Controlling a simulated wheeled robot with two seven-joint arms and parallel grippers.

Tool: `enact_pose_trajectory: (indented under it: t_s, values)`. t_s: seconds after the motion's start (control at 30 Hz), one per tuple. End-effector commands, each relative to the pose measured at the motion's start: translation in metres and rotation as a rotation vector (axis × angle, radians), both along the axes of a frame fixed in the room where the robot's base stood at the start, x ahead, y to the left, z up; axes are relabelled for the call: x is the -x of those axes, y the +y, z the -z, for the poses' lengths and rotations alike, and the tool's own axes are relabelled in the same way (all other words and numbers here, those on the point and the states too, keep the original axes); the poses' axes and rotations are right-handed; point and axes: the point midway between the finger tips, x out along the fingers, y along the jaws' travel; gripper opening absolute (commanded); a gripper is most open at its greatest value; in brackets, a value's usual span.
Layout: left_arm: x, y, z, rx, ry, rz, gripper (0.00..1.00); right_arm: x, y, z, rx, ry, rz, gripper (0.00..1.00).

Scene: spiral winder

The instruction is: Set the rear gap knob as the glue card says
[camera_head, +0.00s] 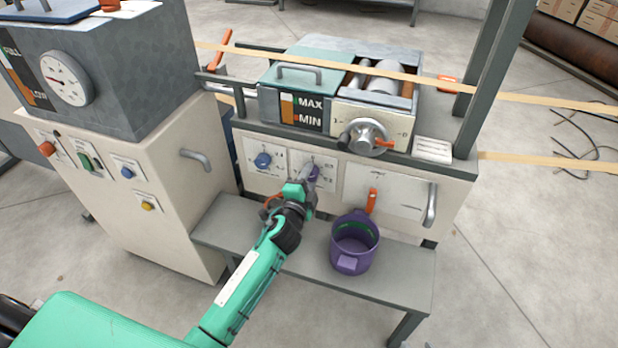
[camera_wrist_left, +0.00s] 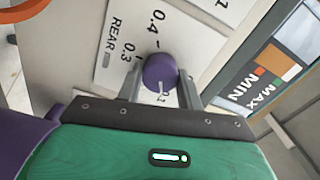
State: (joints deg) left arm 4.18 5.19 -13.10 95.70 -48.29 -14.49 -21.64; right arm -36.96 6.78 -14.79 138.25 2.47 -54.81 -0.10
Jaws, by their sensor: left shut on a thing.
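The purple rear gap knob (camera_wrist_left: 160,72) sits on a white plate (camera_wrist_left: 128,50) marked REAR, with the figures 0.4 and 0.3 readable and another partly hidden. My left gripper (camera_wrist_left: 160,84) has one finger on each side of the knob and is shut on it. In the head view the knob (camera_head: 314,172) is mostly behind my left gripper (camera_head: 310,180). The exact setting of its pointer cannot be told. A small white card (camera_head: 433,149) with fine lines lies on the machine's right top; its text is too small to read. My right gripper is not in view.
A blue knob (camera_head: 263,160) is just left of the rear knob. A purple pot (camera_head: 355,242) stands on the grey shelf (camera_head: 400,285) below, right of my arm. A MAX/MIN glue box (camera_head: 300,112) and a handwheel (camera_head: 366,137) are above. A handle (camera_head: 431,204) juts out at right.

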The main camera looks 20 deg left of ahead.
Motion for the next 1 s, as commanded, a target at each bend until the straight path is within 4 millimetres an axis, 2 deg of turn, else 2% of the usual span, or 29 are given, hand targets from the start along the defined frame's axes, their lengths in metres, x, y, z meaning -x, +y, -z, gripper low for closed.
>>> enact_pose_trajectory:
  t_s: [0.23,0.27,0.33,0.37,0.73,0.87,1.0]
  values:
    - [0.000,-0.001,0.000,0.001,0.000,0.002,0.14,0.000,0.000,0.000,0.000,0.000,0.000,0.36]
    - [0.000,-0.001,0.000,0.002,0.001,0.002,0.43,0.000,0.000,0.000,0.000,0.000,0.000,0.36]
    - [0.000,-0.001,0.000,0.002,0.000,0.001,0.56,0.000,0.000,0.000,0.000,-0.001,0.001,0.36]
    - [0.000,-0.001,0.000,0.002,0.000,0.001,0.59,0.000,0.000,0.000,0.000,-0.001,0.001,0.36]
    - [0.005,0.000,0.000,0.002,0.001,0.000,0.59,0.000,0.000,-0.001,0.001,0.001,0.001,0.36]
    - [0.020,0.000,0.001,0.003,0.002,0.001,0.59,0.002,-0.001,0.000,0.007,0.015,0.000,0.36]
    - [0.044,0.001,0.001,0.004,0.002,0.001,0.59,0.005,-0.005,0.001,0.021,0.040,0.003,0.36]
